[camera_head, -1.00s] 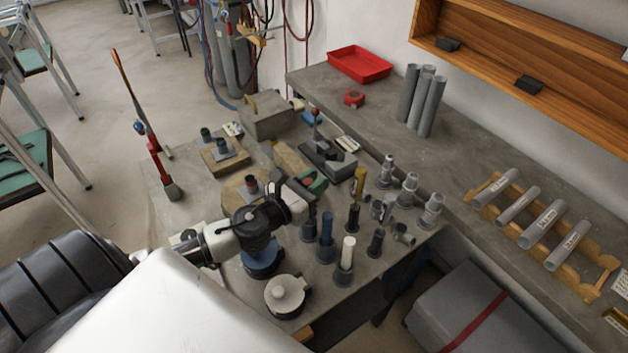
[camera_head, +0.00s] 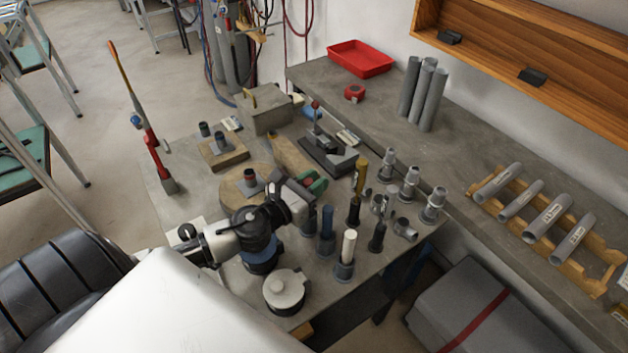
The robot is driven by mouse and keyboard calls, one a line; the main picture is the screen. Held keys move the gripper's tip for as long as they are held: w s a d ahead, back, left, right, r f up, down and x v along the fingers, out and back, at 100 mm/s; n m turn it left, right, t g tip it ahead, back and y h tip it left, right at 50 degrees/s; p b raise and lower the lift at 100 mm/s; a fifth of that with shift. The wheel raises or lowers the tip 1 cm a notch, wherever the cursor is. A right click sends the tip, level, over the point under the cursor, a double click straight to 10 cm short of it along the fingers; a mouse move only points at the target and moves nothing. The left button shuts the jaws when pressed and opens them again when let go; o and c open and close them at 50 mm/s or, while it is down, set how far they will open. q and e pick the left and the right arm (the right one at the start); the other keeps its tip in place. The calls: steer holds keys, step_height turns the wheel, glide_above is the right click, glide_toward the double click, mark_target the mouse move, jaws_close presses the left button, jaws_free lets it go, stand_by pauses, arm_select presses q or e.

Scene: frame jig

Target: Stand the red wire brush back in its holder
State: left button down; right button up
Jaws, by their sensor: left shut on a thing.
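My left gripper (camera_head: 304,200) is over the near part of the bench, seen from behind and above. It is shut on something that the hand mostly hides. A small patch of red and green (camera_head: 314,184) shows just beyond the hand; I cannot tell whether it belongs to the held thing. My right gripper is not in view.
Grey stepped fittings (camera_head: 410,181) stand right of the handles. A lidded round pot (camera_head: 285,290) is at the near edge.

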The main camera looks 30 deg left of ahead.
arm_select(q)
steer(key=shift+f, duration=0.1)
steer(key=c, duration=0.9)
jaws_free()
steer(key=s+b, duration=0.1)
steer(key=s, duration=0.2)
steer(key=s+a+b, duration=0.1)
steer(key=s+b, duration=0.1)
steer(key=s, duration=0.2)
steer(key=s+a+b, duration=0.1)
steer(key=s, duration=0.2)
steer(key=shift+s+a, duration=0.1)
steer(key=shift+s, duration=0.2)
